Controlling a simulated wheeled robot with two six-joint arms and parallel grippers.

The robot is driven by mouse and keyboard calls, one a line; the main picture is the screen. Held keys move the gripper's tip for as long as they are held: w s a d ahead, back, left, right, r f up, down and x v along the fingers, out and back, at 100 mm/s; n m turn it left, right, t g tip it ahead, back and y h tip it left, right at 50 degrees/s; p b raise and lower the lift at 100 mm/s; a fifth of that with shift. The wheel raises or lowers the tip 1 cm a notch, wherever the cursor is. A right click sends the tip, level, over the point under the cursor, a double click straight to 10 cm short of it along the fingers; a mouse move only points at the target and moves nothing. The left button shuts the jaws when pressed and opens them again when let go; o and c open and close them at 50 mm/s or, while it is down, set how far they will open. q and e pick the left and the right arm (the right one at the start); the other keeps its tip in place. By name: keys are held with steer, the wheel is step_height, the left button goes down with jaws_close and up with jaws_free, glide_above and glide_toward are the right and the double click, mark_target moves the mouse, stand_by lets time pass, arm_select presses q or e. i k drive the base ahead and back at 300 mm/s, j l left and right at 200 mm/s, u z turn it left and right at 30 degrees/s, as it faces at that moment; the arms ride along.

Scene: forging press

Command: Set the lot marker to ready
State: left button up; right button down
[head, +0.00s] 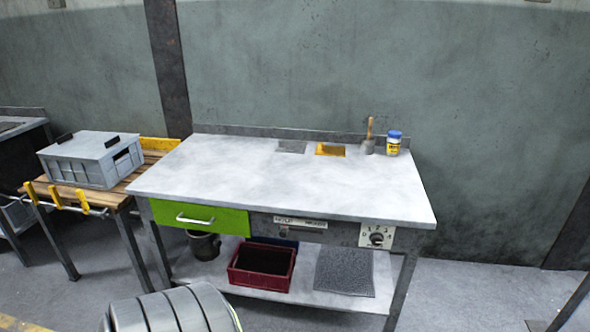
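A grey-topped workbench (270,178) stands ahead of me against the wall. On its front edge, right of a green drawer (205,217), is a narrow strip with a pale label (300,222); its text is too small to read. Farther right on the front edge is a pale plate with a dark round dial (377,239) and several numbers around it. I cannot tell for sure which of these is the lot marker, nor its setting. Neither of my grippers is in view.
A brush in a holder (367,146), a blue-lidded jar (393,145) and a yellow pad (330,149) are at the bench's back right. A red bin (262,267) sits on the lower shelf. A grey crate (92,160) stands on a wooden table left.

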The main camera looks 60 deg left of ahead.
mark_target(284, 230)
steer(key=u, duration=2)
